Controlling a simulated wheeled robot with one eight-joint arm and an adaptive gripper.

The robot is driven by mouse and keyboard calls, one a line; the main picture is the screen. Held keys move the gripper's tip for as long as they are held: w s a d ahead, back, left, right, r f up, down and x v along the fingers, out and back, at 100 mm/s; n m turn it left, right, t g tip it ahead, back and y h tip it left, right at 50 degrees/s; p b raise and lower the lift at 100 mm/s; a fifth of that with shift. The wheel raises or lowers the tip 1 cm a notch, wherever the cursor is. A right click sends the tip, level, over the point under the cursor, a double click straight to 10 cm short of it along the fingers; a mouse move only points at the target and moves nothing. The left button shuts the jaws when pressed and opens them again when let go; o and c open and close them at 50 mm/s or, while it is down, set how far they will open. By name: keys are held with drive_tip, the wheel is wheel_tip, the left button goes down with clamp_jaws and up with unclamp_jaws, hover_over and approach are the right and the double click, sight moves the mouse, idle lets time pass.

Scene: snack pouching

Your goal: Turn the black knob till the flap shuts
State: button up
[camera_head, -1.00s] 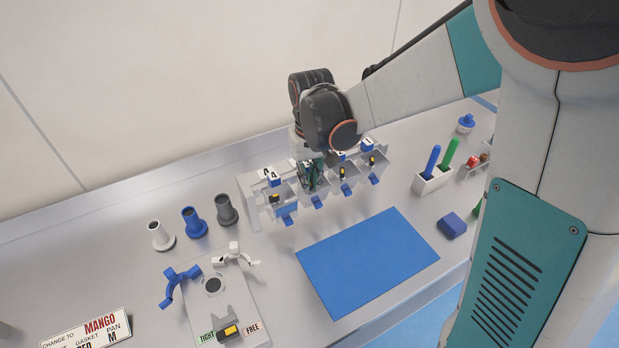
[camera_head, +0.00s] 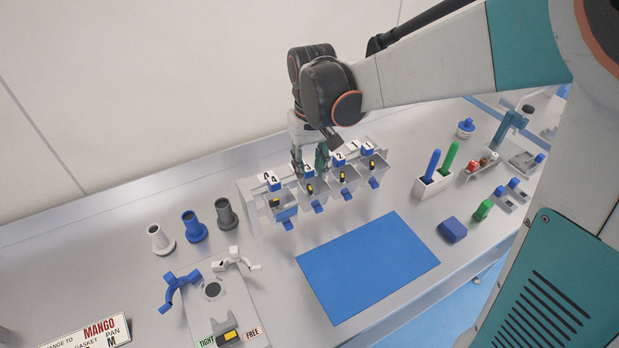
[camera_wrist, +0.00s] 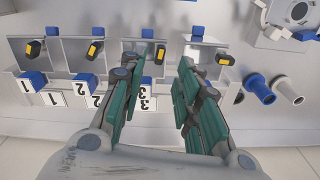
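A row of grey hoppers (camera_head: 262,212) carries number cards 4 to 1 from left to right. Each has a black knob with a yellow mark: hopper 4's (camera_head: 276,203), hopper 3's (camera_head: 310,188), hopper 2's (camera_head: 342,174) and hopper 1's (camera_head: 372,164). Hopper 4 shows a wider blue piece (camera_head: 287,214) at its front than hopper 3's blue tab (camera_head: 317,207). My gripper (camera_head: 309,171) is open and empty above hopper 3. In the wrist view, hopper 3's knob (camera_wrist: 160,54) appears between my fingertips (camera_wrist: 166,62), apart from them; hopper 4's knob (camera_wrist: 223,59) is tilted.
A blue mat (camera_head: 368,265) lies in front of the hoppers. White, blue and grey tubes (camera_head: 194,225) stand left. A white holder (camera_head: 432,185) with blue and green sticks stands right. A fixture with a TIGHT/FREE dial (camera_head: 229,336) is front left.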

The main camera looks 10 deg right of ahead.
sight(311, 188)
wheel_tip(311, 188, up, 6)
drive_tip(key=shift+s+r, duration=0.2)
drive_tip(key=shift+r, duration=0.05)
drive_tip(key=s+d+f+t+b, duration=0.3)
drive_tip(key=s+d, duration=0.1)
drive_tip(key=s, duration=0.4)
drive_tip(key=s+d+f+m+t+b, duration=0.1)
drive_tip(key=s+d+f+t+b, duration=0.2)
drive_tip(key=s, duration=0.5)
drive_tip(key=shift+s+d+t+b, duration=0.35)
drive_tip(key=shift+d+t, duration=0.05)
drive_tip(key=shift+d, duration=0.15)
